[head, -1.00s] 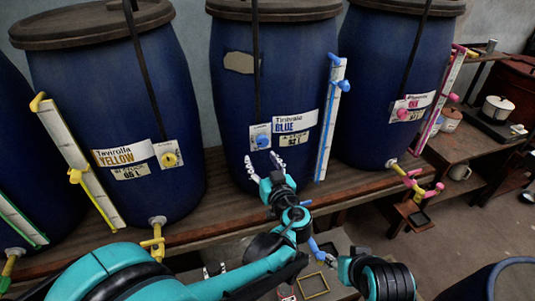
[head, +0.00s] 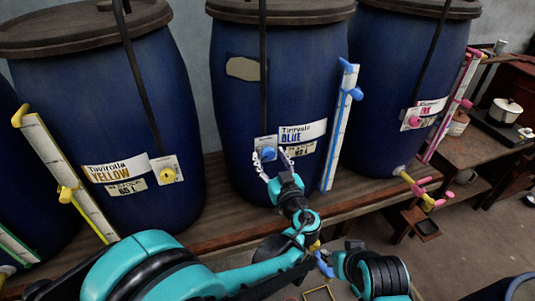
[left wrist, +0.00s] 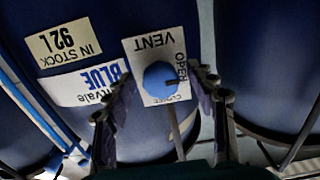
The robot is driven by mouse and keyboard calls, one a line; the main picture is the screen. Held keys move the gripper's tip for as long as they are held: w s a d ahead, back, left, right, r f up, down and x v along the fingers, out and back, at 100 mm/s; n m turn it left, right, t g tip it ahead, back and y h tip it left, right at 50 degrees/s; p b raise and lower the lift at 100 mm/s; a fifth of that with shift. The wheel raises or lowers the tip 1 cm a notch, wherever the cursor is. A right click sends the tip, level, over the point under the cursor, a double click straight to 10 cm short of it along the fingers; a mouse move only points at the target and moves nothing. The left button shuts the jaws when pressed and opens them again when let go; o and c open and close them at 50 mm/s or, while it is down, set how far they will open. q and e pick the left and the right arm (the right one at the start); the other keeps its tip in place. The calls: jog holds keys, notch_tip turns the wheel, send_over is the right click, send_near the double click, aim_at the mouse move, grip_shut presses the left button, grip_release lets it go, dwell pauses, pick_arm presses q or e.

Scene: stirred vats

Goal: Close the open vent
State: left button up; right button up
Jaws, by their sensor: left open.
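The blue vent knob (head: 268,153) sits on a white plate on the front of the middle blue drum (head: 285,85), beside its BLUE label. In the left wrist view the round knob (left wrist: 162,80) has a dark mark pointing right, to the word OPEN on the vent plate (left wrist: 148,45). My left gripper (head: 272,158) is open, with its fingertips on either side of the knob in the head view. In the left wrist view the gripper (left wrist: 165,88) has one finger left and one right of the knob, apparently apart from it. My right gripper does not show.
The left drum has a yellow vent knob (head: 168,176); the right drum has a pink one (head: 415,122). A gauge strip with blue fittings (head: 340,125) stands right of the middle drum. The drums stand on a wooden bench (head: 235,225). A blue tap (head: 325,264) shows below my left wrist.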

pick_arm(q)
jog(key=shift+s+r, duration=0.1)
jog(key=shift+s, duration=0.05)
jog(key=c, duration=1.2)
jog(key=shift+o, duration=0.2)
jog(key=m, duration=0.4)
jog(key=shift+m, duration=0.3)
jog(key=m, duration=0.4)
jog(key=shift+m, duration=0.3)
jog(key=m, duration=0.4)
jog(key=shift+m, duration=0.3)
jog(key=shift+r+m, duration=0.1)
jog(key=shift+m, duration=2)
